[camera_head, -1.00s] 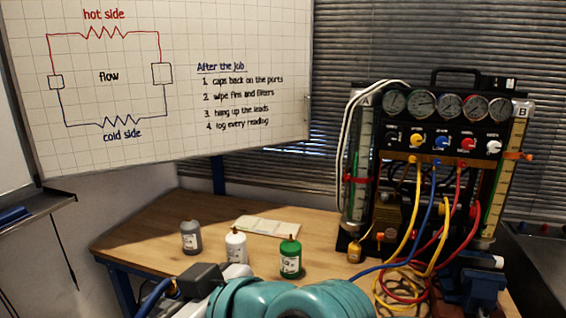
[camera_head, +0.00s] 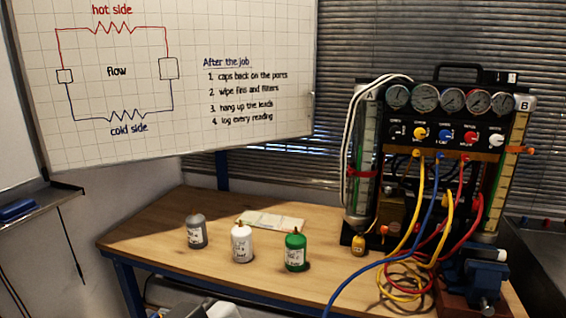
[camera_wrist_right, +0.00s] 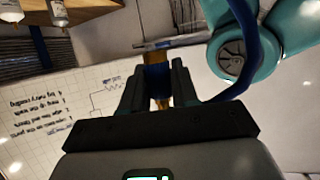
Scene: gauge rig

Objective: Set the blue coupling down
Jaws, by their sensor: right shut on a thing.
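In the right wrist view my right gripper (camera_wrist_right: 157,72) is shut on the blue coupling (camera_wrist_right: 156,79), which has a brass-coloured end showing between the dark fingers. A blue hose (camera_wrist_right: 244,30) curves past on the right of that view. In the head view neither gripper shows. There the blue hose (camera_head: 391,258) hangs from the gauge rig (camera_head: 440,134), crosses the bench top (camera_head: 165,222) and leaves the picture at the bottom edge.
Grey (camera_head: 196,232), white (camera_head: 242,246) and green (camera_head: 295,253) bottles stand on the bench before a pale booklet (camera_head: 272,221). Yellow and red hoses (camera_head: 410,283) tangle before the rig. A blue vise (camera_head: 487,273) stands at right. Bare bench lies left and in front of the bottles.

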